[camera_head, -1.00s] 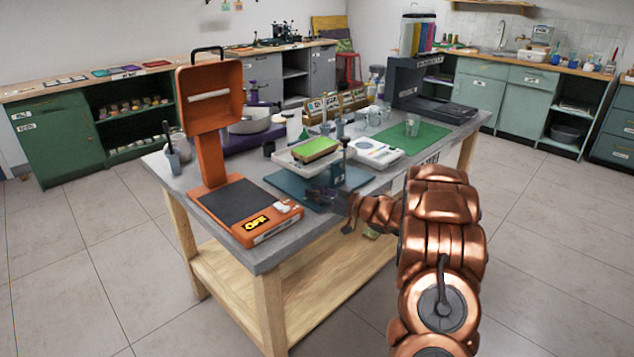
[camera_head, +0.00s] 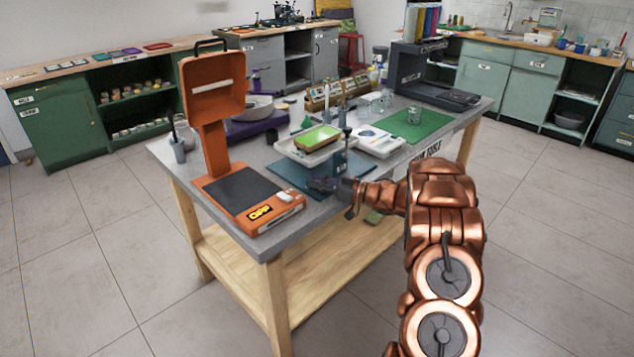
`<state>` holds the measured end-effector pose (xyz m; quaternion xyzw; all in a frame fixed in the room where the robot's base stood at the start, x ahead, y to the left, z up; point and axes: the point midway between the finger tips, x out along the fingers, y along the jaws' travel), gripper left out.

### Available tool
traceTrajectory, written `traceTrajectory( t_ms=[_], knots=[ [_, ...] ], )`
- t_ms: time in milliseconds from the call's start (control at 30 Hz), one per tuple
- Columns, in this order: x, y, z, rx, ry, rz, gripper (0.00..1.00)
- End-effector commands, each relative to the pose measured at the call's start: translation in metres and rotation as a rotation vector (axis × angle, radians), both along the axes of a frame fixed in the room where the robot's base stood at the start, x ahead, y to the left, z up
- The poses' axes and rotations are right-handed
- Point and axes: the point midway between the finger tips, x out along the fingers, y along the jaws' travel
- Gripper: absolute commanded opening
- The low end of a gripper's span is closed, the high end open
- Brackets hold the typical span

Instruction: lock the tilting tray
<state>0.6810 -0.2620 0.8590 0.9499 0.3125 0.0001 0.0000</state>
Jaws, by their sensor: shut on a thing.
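The tilting tray (camera_head: 296,156) is a white tray on a blue-grey stand at the middle of the table, with a green-topped block (camera_head: 317,138) resting in it. A thin upright lever with a dark knob (camera_head: 347,132) stands at the tray's right side.
An orange machine (camera_head: 250,205) with a raised lid stands on the left of the grey table (camera_head: 190,160). Floor around the table is clear.

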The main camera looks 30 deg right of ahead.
Motion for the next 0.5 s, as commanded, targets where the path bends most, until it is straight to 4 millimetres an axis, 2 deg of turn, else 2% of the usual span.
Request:
traceTrajectory(
  t_ms=[67,100,300,500],
  knots=[
    [0.0000,0.0011,-0.0001,0.000,0.000,0.003,0.00],
    [0.0000,0.0012,-0.0001,0.000,0.000,0.003,0.22],
    [-0.0001,0.0008,-0.0001,0.000,0.000,0.002,0.43],
    [-0.0001,0.0005,-0.0001,0.000,0.000,0.001,0.44]
  ],
)
